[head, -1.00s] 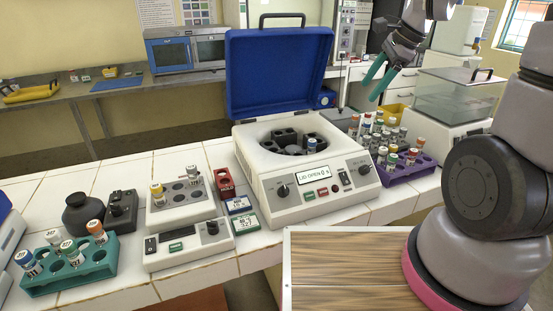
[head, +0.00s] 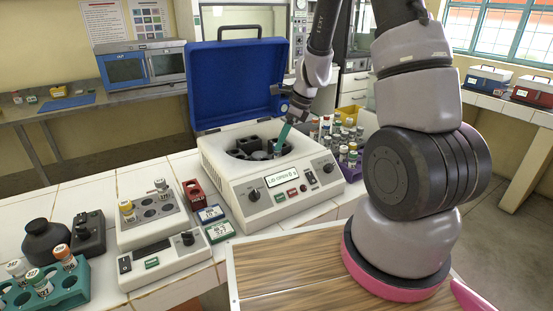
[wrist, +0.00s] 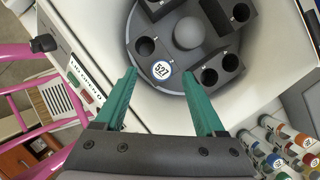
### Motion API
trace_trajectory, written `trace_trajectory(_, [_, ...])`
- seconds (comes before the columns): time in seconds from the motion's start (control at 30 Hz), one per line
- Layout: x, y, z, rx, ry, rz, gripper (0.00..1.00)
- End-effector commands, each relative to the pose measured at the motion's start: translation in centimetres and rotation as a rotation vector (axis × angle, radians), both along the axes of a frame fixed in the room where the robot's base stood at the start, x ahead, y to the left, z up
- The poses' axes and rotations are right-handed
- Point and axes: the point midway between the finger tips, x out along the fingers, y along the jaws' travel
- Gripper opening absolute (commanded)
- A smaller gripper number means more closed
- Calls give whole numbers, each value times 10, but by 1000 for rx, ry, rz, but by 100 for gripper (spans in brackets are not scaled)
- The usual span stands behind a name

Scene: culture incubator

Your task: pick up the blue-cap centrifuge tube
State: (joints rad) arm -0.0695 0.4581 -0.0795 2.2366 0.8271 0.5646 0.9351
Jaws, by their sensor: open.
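The blue-cap centrifuge tube (wrist: 161,71) stands in a rotor slot of the open centrifuge (head: 257,197), seen from above in the wrist view. Its top has a blue ring around a white disc marked 527. My gripper (wrist: 160,76) is open, with one green finger on each side of the tube top. I cannot tell how far above the tube the fingertips are. In the head view my gripper (head: 279,142) reaches down over the rotor bowl, and the tube is mostly hidden there.
The raised blue lid (head: 235,85) stands behind the bowl. The dark rotor (wrist: 188,33) has several empty slots around a central knob. A purple rack (head: 351,171) with several tubes is on the right. A teal rack (head: 72,290) and a grey heating block (head: 150,232) are on the left.

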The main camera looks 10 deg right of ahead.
Motion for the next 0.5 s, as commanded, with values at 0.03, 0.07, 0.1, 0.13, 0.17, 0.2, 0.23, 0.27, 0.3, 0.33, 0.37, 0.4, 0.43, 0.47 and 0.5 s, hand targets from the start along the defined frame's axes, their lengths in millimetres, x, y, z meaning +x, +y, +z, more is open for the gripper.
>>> trace_trajectory(0.03, [1,3,-9,1,4,1,72])
trace_trajectory(0.07, [3,5,-13,1,5,0,72])
trace_trajectory(0.1, [4,7,-19,0,5,-1,72])
trace_trajectory(0.13, [5,9,-23,1,5,0,72])
trace_trajectory(0.17, [6,11,-26,2,4,0,72])
trace_trajectory(0.2, [7,12,-31,0,3,-1,72])
trace_trajectory(0.23, [7,13,-33,1,2,-1,72])
trace_trajectory(0.27, [7,14,-35,1,2,1,72])
trace_trajectory(0.3, [8,15,-36,1,0,0,72])
trace_trajectory(0.33, [8,15,-37,1,0,0,72])
trace_trajectory(0.37, [8,16,-37,1,0,0,72])
trace_trajectory(0.4, [8,16,-37,1,-1,0,72])
trace_trajectory(0.43, [8,16,-37,0,-2,1,72])
trace_trajectory(0.47, [8,16,-37,0,-2,1,72])
trace_trajectory(0.5, [8,15,-37,0,-2,1,72])
